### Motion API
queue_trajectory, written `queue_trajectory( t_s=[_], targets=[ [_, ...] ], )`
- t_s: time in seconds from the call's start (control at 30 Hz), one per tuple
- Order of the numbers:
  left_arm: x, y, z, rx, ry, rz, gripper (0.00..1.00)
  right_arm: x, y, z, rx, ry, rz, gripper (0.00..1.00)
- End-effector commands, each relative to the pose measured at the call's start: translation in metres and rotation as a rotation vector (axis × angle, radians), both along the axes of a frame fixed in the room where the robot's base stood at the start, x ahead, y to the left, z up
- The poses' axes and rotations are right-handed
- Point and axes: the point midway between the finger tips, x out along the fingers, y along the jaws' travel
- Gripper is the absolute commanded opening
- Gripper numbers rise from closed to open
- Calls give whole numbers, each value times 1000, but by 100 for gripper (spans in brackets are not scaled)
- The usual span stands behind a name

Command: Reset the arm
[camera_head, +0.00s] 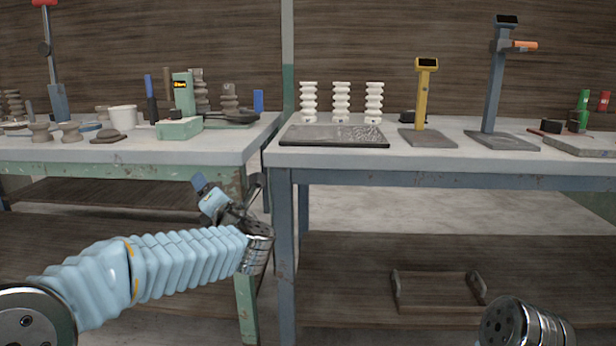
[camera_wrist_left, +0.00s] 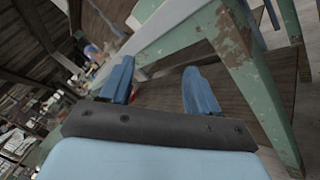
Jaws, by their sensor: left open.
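The left table (camera_head: 225,145) holds pots, a white cup (camera_head: 123,117) and a green device (camera_head: 183,95). The right table (camera_head: 455,165) holds a dark tray (camera_head: 335,143), three white ribbed insulators (camera_head: 341,100), a yellow stand (camera_head: 422,95) and a blue-grey stand (camera_head: 494,85). A wooden tray (camera_head: 438,290) lies on the lower shelf.

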Motion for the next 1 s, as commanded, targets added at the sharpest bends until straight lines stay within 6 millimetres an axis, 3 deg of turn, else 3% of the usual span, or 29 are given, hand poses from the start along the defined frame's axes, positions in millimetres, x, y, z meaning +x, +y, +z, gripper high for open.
queue_trajectory(
  t_s=[0.13, 0.27, 0.3, 0.37, 0.4, 0.47, 0.6, 0.7, 0.8, 0.9, 1.0],
  targets=[
    [26, -19, -87, 289, 276, -148, 61, 0, 1, 16, 1, 0, 2, 0],
    [23, -36, -198, 583, 574, -362, 61, -1, 2, 29, 1, 0, 3, 0],
    [15, -41, -232, 666, 660, -439, 61, -1, 2, 33, 2, 0, 4, 0],
    [-3, -47, -282, 781, 781, -562, 61, -1, 3, 38, 2, 0, 5, 0],
    [-18, -51, -314, 851, 854, -650, 61, -1, 3, 42, 2, 0, 5, 0],
    [-47, -57, -358, 949, 955, -791, 61, -2, 3, 47, 2, 0, 7, 0],
    [-136, -68, -442, 1131, 1128, -1160, 61, -2, 4, 58, 3, 0, 8, 0],
    [-207, -76, -480, 1219, 1184, -1431, 61, -2, 5, 66, 3, 0, 9, 0],
    [-267, -83, -500, 1271, 1189, -1664, 61, -3, 5, 70, 3, 0, 10, 0],
    [-309, -87, -507, 1297, 1168, -1826, 61, -3, 5, 73, 4, 0, 11, 0],
    [-331, -89, -510, 1310, 1147, -1911, 61, -3, 6, 74, 4, 0, 11, 0]
  ],
)
